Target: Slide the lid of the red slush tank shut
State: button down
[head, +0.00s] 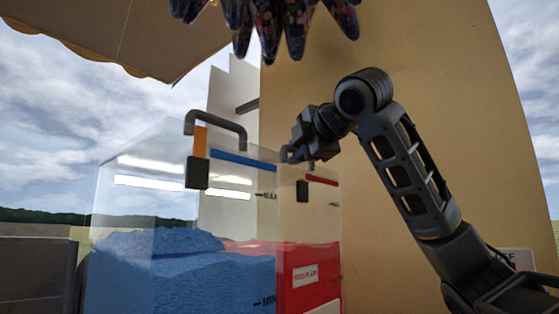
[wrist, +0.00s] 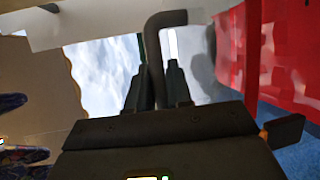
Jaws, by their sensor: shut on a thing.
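The red slush tank (head: 312,290) is the clear right-hand tank, part full of red slush, with a "RED" label on its front. A red strip (head: 322,180) and a dark block (head: 302,191) show near its top. My gripper (head: 291,156) is above this tank, shut on a dark grey bent lid handle (wrist: 165,22). In the wrist view the handle passes between the two fingers (wrist: 155,90). The red slush also shows at the right of the wrist view (wrist: 292,50). The lid panel is clear and hard to make out, so I cannot tell how far it is open.
The blue slush tank (head: 150,270) adjoins on the left, with its own raised handle (head: 215,115) and blue strip (head: 243,161). Dark patterned cones (head: 265,25) hang above. A tan panel (head: 430,80) stands behind my arm. A scalloped awning (head: 120,35) is at upper left.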

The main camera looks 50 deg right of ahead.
jog(key=shift+s+f, duration=0.1)
jog(key=shift+s, duration=0.25)
jog(key=c, duration=1.4)
grip_release()
jog(key=shift+s, duration=0.1)
jog(key=b+v, duration=0.2)
jog(key=v, duration=0.5)
jog(key=shift+s, duration=0.4)
jog(key=shift+s+a, duration=0.1)
